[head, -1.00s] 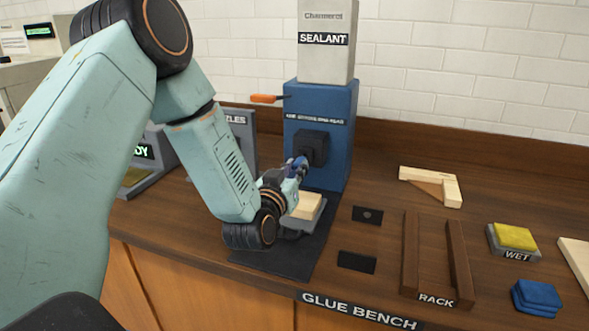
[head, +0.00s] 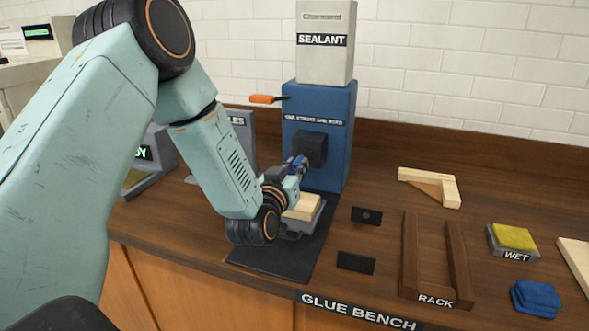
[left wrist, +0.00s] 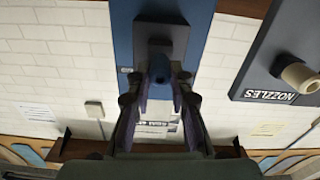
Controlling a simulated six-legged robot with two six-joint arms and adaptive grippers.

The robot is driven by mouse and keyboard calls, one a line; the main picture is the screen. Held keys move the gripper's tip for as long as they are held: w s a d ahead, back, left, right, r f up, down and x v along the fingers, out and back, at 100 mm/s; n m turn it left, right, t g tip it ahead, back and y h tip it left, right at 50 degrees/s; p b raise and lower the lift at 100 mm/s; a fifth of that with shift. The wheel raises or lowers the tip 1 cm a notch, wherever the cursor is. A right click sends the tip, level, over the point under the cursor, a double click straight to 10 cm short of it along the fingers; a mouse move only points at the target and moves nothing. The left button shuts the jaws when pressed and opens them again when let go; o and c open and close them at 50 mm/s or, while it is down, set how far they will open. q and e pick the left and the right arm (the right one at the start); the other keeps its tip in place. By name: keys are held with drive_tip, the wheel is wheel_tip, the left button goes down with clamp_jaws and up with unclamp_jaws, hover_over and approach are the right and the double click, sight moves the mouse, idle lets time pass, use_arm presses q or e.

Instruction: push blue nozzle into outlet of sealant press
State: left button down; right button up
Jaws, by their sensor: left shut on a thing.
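The sealant press (head: 318,105) is a blue upright box with a white SEALANT container on top. Its outlet is on a black block (head: 310,147) on the front; the block also shows in the left wrist view (left wrist: 160,32). My left gripper (head: 299,166) is just in front of and below this block. It is shut on the blue nozzle (left wrist: 159,69), seen end-on between the fingers in the left wrist view. The nozzle points toward the block. I cannot tell whether it touches or enters the outlet. My right gripper is out of view.
A grey stand with a light wooden block (head: 302,206) sits under my left gripper on a black mat (head: 275,262). The NOZZLES holder (head: 240,128) is left of the press, partly behind my arm. A wooden rack (head: 408,255) and a WET sponge tray (head: 513,240) are at right.

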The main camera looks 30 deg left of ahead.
use_arm(q)
drive_tip(key=shift+w+a, duration=0.15)
drive_tip(key=shift+w, duration=0.5)
drive_tip(key=c, duration=1.1)
unclamp_jaws()
drive_tip(key=shift+s, duration=0.1)
drive_tip(key=v, duration=1.1)
drive_tip(key=shift+s, duration=0.4)
drive_tip(key=shift+f, duration=0.1)
